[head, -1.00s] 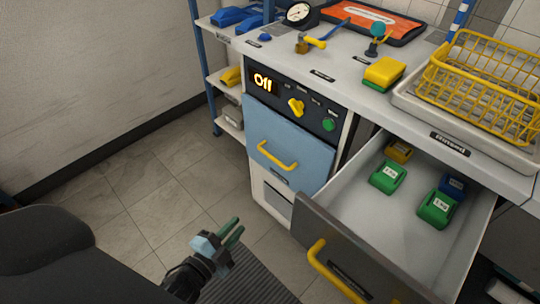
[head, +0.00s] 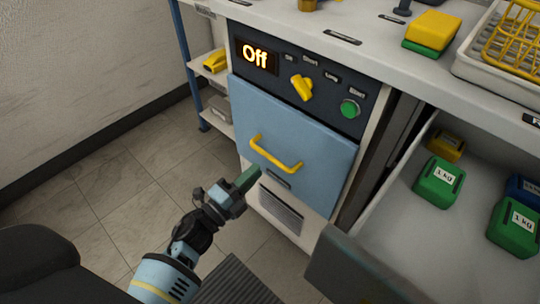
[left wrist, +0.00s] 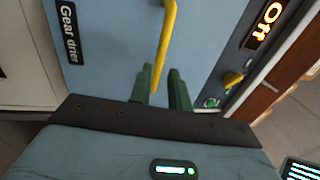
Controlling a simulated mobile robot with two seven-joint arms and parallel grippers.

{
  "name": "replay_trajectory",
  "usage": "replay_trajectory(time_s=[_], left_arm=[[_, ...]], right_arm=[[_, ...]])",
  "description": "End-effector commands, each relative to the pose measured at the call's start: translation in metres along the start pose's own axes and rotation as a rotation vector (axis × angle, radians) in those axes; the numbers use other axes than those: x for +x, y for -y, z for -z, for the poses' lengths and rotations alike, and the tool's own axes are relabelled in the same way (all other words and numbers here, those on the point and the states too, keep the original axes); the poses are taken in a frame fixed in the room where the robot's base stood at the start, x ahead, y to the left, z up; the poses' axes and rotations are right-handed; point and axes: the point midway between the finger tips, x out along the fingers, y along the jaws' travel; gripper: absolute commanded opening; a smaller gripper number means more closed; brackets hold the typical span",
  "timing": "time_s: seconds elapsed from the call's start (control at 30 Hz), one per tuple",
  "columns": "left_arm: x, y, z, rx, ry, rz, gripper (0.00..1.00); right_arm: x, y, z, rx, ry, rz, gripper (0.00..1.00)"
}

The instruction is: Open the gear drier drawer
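The gear drier drawer (head: 310,140) has a blue front and is shut. Its yellow bar handle (head: 274,157) stands out from the front. In the left wrist view the handle (left wrist: 166,45) runs down the picture toward the gap between my fingers, beside the "Gear drier" label (left wrist: 70,32). My left gripper (head: 249,179) is just left of and below the handle, fingers toward the drawer front. In the left wrist view its two green fingers (left wrist: 162,82) are apart, with nothing gripped. My right gripper does not show.
Above the drawer are an "Off" display (head: 256,56), a yellow knob (head: 302,88) and a green button (head: 349,109). At right a grey drawer (head: 360,275) stands open with several weights, including a green one (head: 438,182). Floor at left is clear.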

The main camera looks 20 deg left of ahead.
Motion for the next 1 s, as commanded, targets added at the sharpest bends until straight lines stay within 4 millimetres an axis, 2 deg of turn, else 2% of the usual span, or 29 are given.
replay_trajectory(time_s=[0.4,0.6,0.83,0.87,1.0], left_arm=[[0.058,-0.001,0.000,-0.002,0.000,0.000,0.19],[0.069,-0.001,0.001,-0.002,-0.001,-0.001,0.19],[0.069,0.000,0.001,-0.002,0.000,-0.001,0.19],[0.069,0.000,0.001,-0.002,0.000,-0.001,0.18],[0.069,-0.001,0.000,-0.002,0.000,-0.001,0.00]], right_arm=[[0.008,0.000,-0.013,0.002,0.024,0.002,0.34],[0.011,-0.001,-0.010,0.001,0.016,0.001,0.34],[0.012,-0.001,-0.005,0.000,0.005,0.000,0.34],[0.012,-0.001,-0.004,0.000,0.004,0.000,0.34],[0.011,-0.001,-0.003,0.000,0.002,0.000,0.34]])
